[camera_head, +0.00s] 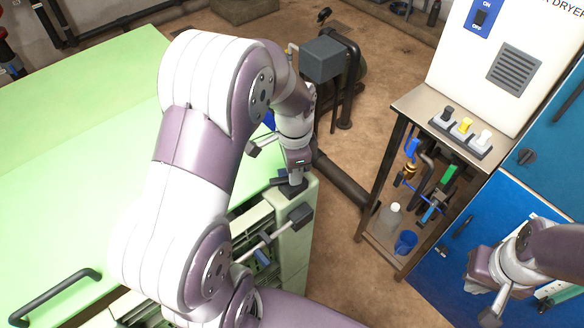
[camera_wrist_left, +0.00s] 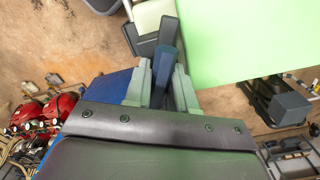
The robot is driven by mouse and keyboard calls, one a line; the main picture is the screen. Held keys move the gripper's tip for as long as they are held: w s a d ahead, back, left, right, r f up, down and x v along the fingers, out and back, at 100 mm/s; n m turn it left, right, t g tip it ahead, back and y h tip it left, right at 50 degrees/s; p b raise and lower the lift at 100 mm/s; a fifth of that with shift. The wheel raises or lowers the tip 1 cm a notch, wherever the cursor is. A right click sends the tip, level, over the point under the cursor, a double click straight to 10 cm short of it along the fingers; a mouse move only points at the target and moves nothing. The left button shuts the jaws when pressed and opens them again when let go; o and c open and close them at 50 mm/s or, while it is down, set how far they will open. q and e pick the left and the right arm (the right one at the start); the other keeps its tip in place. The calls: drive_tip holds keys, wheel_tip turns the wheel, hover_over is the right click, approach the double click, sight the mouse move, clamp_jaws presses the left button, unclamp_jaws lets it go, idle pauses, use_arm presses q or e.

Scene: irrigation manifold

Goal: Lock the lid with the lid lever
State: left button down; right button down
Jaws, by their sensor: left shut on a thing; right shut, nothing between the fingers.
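The large light green lid (camera_head: 75,130) fills the left of the head view, with a dark handle (camera_head: 55,295) near its front. Its pale green surface also shows in the wrist view (camera_wrist_left: 245,40). My left gripper (camera_head: 292,184) is at the right edge of the green cabinet. In the left wrist view its pale fingers (camera_wrist_left: 165,88) are shut on a dark blue-grey bar, which looks like the lid lever (camera_wrist_left: 167,45). My left arm hides part of the lid and cabinet in the head view. My right gripper (camera_head: 489,312) is shut and empty at lower right.
A second lever with a dark block end (camera_head: 300,215) sticks out of the cabinet front (camera_head: 295,250) just below my left gripper.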

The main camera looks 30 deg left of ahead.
use_arm(q)
drive_tip(key=m, duration=0.6)
drive_tip(key=shift+d, duration=0.1)
drive_tip(key=m, duration=0.6)
drive_tip(key=shift+s+m, duration=0.1)
drive_tip(key=shift+m, duration=0.2)
drive_tip(key=shift+f, duration=0.1)
drive_tip(key=c, duration=1)
unclamp_jaws()
drive_tip(key=shift+s, duration=0.1)
drive_tip(key=shift+d, duration=0.3)
